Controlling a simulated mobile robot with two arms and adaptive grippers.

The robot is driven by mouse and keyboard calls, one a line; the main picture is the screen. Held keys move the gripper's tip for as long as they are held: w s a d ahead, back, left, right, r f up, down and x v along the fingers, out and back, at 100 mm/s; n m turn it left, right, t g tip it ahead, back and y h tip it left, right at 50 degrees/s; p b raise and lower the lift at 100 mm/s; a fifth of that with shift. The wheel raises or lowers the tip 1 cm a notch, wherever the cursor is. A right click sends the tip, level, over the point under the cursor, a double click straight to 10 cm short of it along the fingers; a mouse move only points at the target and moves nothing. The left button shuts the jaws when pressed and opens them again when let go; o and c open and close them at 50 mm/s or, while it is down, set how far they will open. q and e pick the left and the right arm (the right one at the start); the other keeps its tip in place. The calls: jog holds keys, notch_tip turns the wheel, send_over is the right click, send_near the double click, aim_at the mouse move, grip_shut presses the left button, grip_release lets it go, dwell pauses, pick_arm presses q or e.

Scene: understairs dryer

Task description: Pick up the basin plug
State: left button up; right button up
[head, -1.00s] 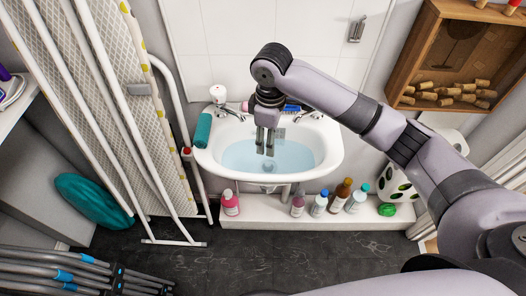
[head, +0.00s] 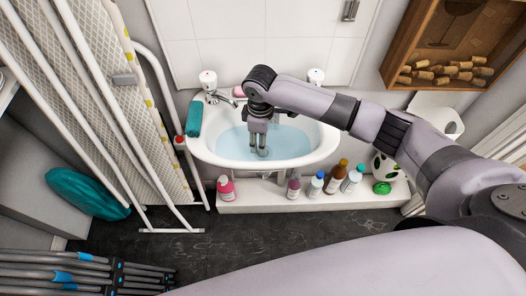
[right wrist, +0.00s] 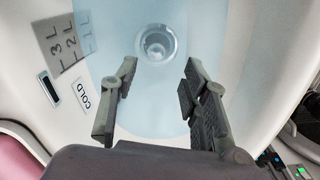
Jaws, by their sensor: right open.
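The basin plug (right wrist: 156,45) shows in the right wrist view as a small round piece at the drain, under clear bluish water. In the head view the plug (head: 263,153) is a small grey shape on the basin floor, just below the fingertips. The white basin (head: 205,157) holds the water. My right gripper (head: 258,148) points down into the basin. In the right wrist view my right gripper (right wrist: 157,75) is open, with nothing between its fingers, and the plug lies beyond the fingertips. I cannot tell the exact gap. My left gripper is not in view.
Several bottles stand on the ledge (head: 265,196) below. A folded ironing board (head: 140,110) leans at the left.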

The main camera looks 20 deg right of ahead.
jog(key=f, duration=0.5)
jog(key=shift+w+d+f, duration=0.1)
jog(key=shift+d, duration=0.2)
grip_shut()
